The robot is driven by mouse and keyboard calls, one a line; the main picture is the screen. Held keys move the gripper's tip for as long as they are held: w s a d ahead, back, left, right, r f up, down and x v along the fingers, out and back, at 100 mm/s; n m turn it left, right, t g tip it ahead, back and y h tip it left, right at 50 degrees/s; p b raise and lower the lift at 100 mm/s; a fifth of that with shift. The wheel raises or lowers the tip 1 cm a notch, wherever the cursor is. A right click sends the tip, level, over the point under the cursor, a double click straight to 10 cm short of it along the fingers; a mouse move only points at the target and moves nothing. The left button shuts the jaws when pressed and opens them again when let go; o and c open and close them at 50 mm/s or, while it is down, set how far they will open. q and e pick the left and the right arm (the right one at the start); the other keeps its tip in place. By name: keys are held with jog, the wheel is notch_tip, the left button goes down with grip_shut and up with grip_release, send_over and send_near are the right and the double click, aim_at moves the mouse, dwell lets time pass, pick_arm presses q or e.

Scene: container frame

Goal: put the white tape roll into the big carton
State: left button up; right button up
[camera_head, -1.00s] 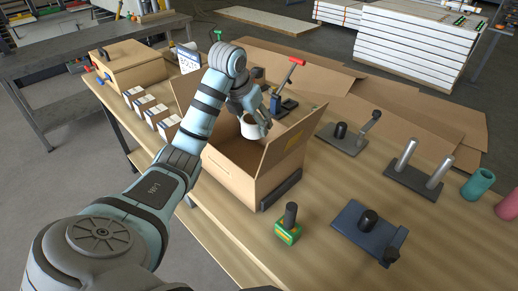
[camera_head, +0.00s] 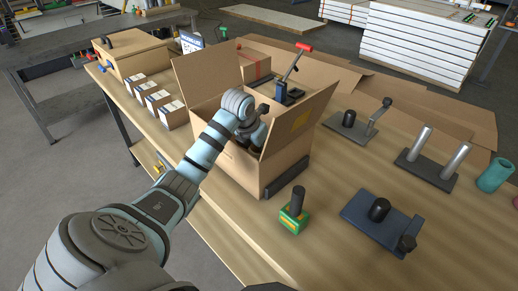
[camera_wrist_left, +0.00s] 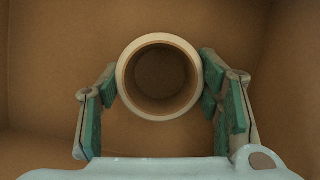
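The white tape roll (camera_wrist_left: 122,80) shows in the left wrist view, its round opening facing the camera, between the green-padded fingers of my left gripper (camera_wrist_left: 160,85). Both fingertips appear to touch its sides. In the head view my left gripper (camera_head: 257,135) reaches down inside the open big carton (camera_head: 268,175), and the roll is hidden there by the gripper and the carton's walls. The brown carton interior surrounds the roll in the wrist view. My right gripper is not in view.
The carton's raised flaps (camera_head: 205,73) stand beside my left arm. A red-handled clamp (camera_head: 290,82) stands behind it. A green-based block with a black knob (camera_head: 294,215) sits in front, and metal fixtures (camera_head: 380,222) stand to the right. Small boxes (camera_head: 158,102) line the left.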

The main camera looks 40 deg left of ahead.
pick_arm(q)
jog(key=o, duration=0.4)
jog(key=shift+c, duration=0.2)
jog(key=shift+r, duration=0.1)
jog(key=shift+r, duration=0.35)
jog(key=p+v, duration=0.2)
jog(key=v, duration=0.9)
jog(key=shift+s+r, duration=0.15)
jog(key=shift+s, duration=0.05)
